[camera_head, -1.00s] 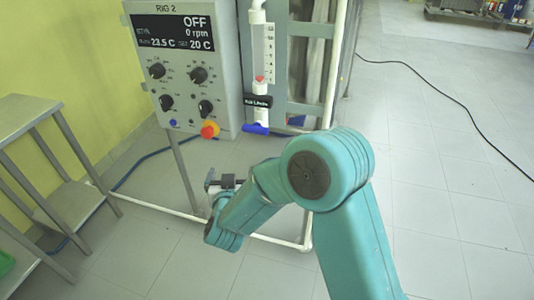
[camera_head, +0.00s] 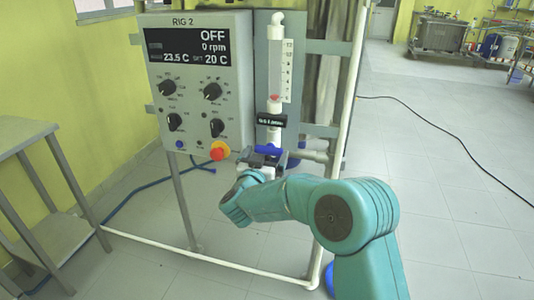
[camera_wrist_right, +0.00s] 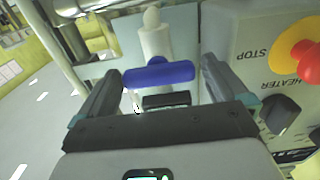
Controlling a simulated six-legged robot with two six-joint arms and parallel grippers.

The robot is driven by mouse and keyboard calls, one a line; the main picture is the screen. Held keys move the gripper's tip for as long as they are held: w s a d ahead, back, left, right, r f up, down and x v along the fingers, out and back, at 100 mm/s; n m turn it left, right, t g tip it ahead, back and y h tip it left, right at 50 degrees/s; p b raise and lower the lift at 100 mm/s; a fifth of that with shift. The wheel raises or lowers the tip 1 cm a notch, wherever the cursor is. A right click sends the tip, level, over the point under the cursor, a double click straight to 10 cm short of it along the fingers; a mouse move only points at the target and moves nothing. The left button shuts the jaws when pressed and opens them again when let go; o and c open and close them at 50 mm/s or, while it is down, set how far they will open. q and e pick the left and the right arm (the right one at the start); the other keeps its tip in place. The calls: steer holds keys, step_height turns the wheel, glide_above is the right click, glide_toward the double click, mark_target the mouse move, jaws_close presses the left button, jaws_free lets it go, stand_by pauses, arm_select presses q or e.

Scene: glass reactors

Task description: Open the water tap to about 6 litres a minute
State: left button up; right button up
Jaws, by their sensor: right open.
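The water tap has a blue bar handle (camera_head: 268,150) below a clear flow tube (camera_head: 275,70) with a scale. The handle lies roughly crosswise to the white pipe. A red float (camera_head: 274,97) sits at the bottom of the tube. A black label (camera_head: 271,121) is fixed above the tap. My right gripper (camera_head: 262,158) is right at the tap. In the right wrist view the blue handle (camera_wrist_right: 159,74) lies between the open fingers of my right gripper (camera_wrist_right: 160,82), with gaps at both ends. My left gripper is not in view.
The RIG 2 control panel (camera_head: 199,85) is left of the tube, with several black knobs and a red stop button (camera_head: 219,150) close to my right gripper. A white pipe frame (camera_head: 347,130) stands to the right. A metal table (camera_head: 30,140) is at the left.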

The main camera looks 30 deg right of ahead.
steer(key=shift+w+d+r, duration=0.15)
steer(key=shift+d+r, duration=0.05)
steer(key=shift+d, duration=0.4)
steer(key=shift+d+r, duration=0.2)
steer(key=shift+r, duration=0.1)
steer(key=shift+w+d+f, duration=0.25)
steer(key=shift+w+f, duration=0.05)
steer(key=shift+w, duration=0.25)
steer(key=shift+s+a+r, duration=0.1)
steer(key=shift+s+r, duration=0.1)
steer(key=shift+w, duration=0.1)
steer(key=c, duration=0.7)
steer(key=shift+f, duration=0.1)
